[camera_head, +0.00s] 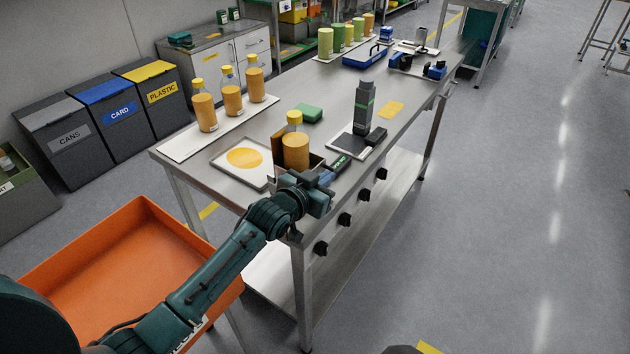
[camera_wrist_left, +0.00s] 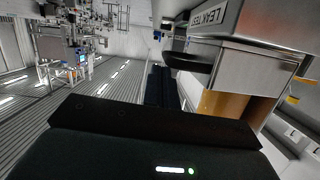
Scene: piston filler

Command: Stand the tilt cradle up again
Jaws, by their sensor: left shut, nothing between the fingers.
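What looks like the tilt cradle (camera_head: 279,150) is a brown-sided holder near the front of the steel bench. A yellow-capped bottle (camera_head: 296,152) of orange liquid stands in it, upright. The cradle's lower part is partly hidden behind my left wrist. My left gripper (camera_head: 343,162) is shut and empty, just right of the cradle; I cannot tell whether it touches it. In the left wrist view, the dark gripper body fills the lower part, its fingers (camera_wrist_left: 159,86) show at the middle, and a metal box with an orange-brown part (camera_wrist_left: 228,104) is at right. My right gripper is not in view.
A white tray with an orange disc (camera_head: 245,157) lies left of the cradle. A grey upright device (camera_head: 364,108) stands on a dark plate behind the gripper. Several filled bottles (camera_head: 232,92) stand on a white board. Knobs line the bench front. An orange bin (camera_head: 120,265) is at left.

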